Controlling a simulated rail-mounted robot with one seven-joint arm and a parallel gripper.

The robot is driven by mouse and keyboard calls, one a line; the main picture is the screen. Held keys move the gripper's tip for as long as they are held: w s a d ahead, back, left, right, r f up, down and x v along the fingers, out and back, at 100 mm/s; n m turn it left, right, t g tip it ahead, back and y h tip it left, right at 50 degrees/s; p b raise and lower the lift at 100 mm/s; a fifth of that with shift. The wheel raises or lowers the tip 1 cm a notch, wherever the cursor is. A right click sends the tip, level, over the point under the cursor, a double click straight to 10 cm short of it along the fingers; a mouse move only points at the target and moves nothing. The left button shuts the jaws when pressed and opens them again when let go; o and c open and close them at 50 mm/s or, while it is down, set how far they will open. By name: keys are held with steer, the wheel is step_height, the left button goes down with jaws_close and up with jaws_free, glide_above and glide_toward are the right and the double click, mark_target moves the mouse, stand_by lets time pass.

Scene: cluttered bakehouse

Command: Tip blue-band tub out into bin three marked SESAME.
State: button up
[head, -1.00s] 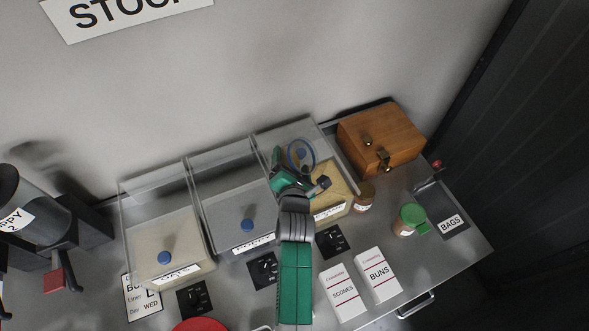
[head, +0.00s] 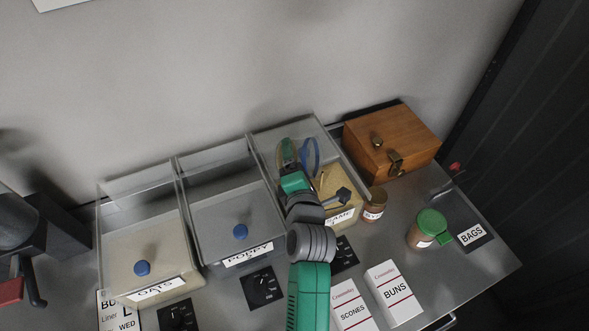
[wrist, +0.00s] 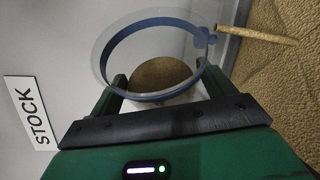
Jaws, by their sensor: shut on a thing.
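The clear tub with a blue band (head: 310,156) is in my gripper (head: 296,166), over the back of the third bin (head: 357,211). This bin's label is partly covered by my arm and reads "SAME". In the wrist view my gripper (wrist: 165,82) is shut on the tub's sides, and the blue band (wrist: 150,98) rings its mouth. Tan seeds (wrist: 280,75) cover the bin's floor.
Bins marked OATS (head: 157,288) and POPPY (head: 247,254) stand left. A wooden box (head: 392,138), small jar (head: 375,206) and green-lidded jar (head: 430,228) stand right. SCONES (head: 350,308) and BUNS (head: 393,292) cartons stand in front.

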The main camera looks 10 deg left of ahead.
steer(key=shift+d+f+m+t+b, duration=0.3)
steer(key=shift+m+b, duration=0.35)
steer(key=shift+b, duration=0.8)
steer(key=shift+d+f+m+t+b, duration=0.25)
steer(key=shift+m+b, duration=0.4)
steer(key=shift+b, duration=0.75)
steer(key=shift+d+r+m+y+b, duration=0.1)
steer(key=shift+r+m+y+b, duration=0.15)
steer(key=shift+m+y+b, duration=0.25)
steer(key=shift+h, duration=0.3)
